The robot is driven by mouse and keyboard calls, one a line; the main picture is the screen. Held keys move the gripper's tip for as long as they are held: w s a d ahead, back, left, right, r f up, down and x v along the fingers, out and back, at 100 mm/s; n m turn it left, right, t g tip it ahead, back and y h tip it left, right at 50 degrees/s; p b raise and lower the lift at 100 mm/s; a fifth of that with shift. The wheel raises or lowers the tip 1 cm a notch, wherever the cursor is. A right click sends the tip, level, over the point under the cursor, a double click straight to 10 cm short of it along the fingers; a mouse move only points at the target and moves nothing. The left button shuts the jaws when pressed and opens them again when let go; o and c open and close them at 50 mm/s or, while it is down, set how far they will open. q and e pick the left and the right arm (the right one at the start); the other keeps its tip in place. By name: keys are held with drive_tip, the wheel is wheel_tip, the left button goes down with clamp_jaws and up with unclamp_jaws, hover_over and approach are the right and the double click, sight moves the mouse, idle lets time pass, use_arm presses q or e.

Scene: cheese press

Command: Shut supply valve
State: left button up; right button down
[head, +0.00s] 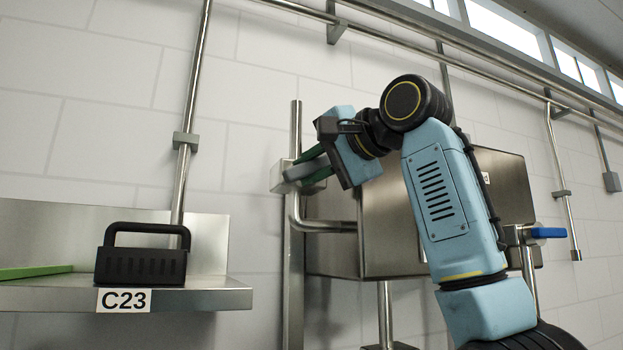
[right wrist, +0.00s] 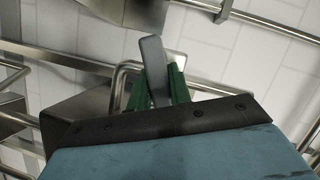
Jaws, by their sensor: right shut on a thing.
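A grey lever handle (head: 312,168) shows beside the vertical pipe, at a metal valve body (head: 280,178) to the left of the steel cabinet. I take this to be the supply valve, but no label on it can be read. My right gripper (head: 308,164) is shut on the lever, with its green fingers on either side. In the right wrist view the grey lever (right wrist: 154,62) sticks out between the green fingers (right wrist: 158,88). The lever looks roughly level in the head view; its joint to the valve is partly hidden. My left gripper is not in view.
A steel cabinet (head: 383,240) stands behind my right arm. A blue-handled valve (head: 548,233) is at its right. A bent pipe (head: 325,226) runs below the lever. At left, a steel shelf (head: 220,292) marked C23 carries a black handled object (head: 140,264) and a green item (head: 35,271).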

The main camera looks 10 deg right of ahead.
drive_tip(key=m+t+y+b, duration=0.1)
drive_tip(key=m+b, duration=0.1)
drive_tip(key=m, duration=0.2)
drive_tip(key=shift+r, duration=0.15)
drive_tip(key=shift+m+b, duration=0.35)
drive_tip(key=shift+m, duration=0.05)
drive_tip(key=shift+y, duration=0.3)
drive_tip(key=c, duration=1.3)
unclamp_jaws()
drive_tip(key=shift+s, duration=0.1)
drive_tip(key=shift+s+d, duration=0.2)
drive_tip(key=shift+d, duration=0.05)
drive_tip(key=b+v, duration=0.4)
drive_tip(key=v, duration=0.8)
drive_tip(key=shift+s+d+f+b, duration=0.1)
drive_tip(key=shift+s+f+b, duration=0.1)
drive_tip(key=shift+s+b, duration=0.15)
